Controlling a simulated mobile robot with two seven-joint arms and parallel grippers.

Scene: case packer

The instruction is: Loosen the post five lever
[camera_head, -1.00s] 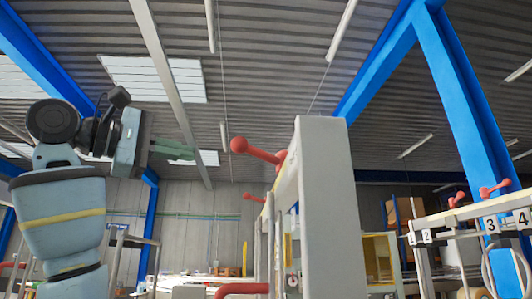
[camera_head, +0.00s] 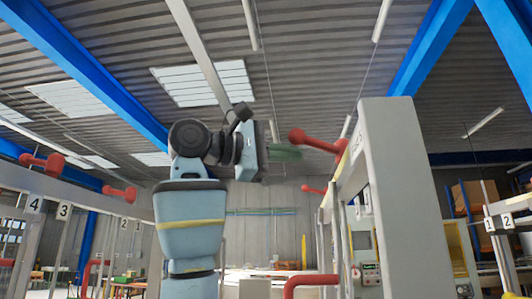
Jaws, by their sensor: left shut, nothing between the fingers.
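A red lever (camera_head: 317,143) with a round knob sticks out to the left from the near light grey frame (camera_head: 405,190). A second red lever (camera_head: 313,189) shows lower and farther back on the same frame. My right gripper is not in view.
A rail on the left carries red levers (camera_head: 43,164) and number plates such as the 4 plate (camera_head: 34,204). Another rail with plates 1 and 2 (camera_head: 505,219) is at the right. A red bent handle (camera_head: 308,282) is low in front. Blue beams cross overhead.

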